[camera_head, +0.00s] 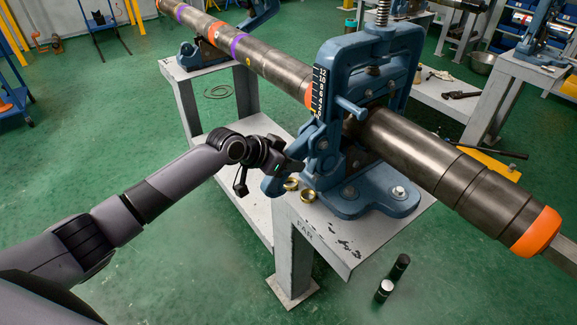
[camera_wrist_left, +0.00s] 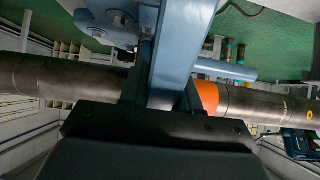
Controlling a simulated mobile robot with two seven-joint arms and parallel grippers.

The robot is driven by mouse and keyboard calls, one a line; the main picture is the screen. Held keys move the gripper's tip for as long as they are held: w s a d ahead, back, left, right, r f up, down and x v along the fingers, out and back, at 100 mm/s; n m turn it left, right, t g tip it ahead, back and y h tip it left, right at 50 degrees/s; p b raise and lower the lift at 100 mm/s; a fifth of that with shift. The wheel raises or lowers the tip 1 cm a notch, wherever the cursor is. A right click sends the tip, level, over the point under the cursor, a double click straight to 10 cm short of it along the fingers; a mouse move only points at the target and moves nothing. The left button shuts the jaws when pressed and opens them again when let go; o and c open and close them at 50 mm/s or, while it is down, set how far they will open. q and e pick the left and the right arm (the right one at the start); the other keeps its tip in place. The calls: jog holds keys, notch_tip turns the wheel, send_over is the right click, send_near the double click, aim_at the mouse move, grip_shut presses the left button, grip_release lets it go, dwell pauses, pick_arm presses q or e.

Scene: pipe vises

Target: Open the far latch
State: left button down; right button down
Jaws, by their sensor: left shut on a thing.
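The far vise (camera_head: 362,110) is a blue pipe vise bolted to a white stand marked "FAR" in the head view. A dark steel pipe (camera_head: 430,155) runs through it. Its latch (camera_head: 284,176) is a blue lever at the vise's lower left side, pointing down and left. My left gripper (camera_head: 272,163) is at this lever. In the left wrist view the fingers (camera_wrist_left: 160,98) are shut around the blue latch bar (camera_wrist_left: 181,45), with the pipe (camera_wrist_left: 60,78) and its orange band behind. The exact fingertip contact is partly hidden. My right gripper shows in neither view.
A second blue vise (camera_head: 205,50) holds the pipe at the back left. Floor left of the stand is clear.

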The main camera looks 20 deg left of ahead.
pick_arm(q)
jog(key=shift+r, duration=0.1)
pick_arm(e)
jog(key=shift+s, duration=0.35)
pick_arm(q)
jog(key=c, duration=0.9)
grip_release()
jog(key=shift+v, duration=3.6)
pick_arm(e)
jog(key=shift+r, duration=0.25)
pick_arm(q)
jog(key=shift+r, duration=0.1)
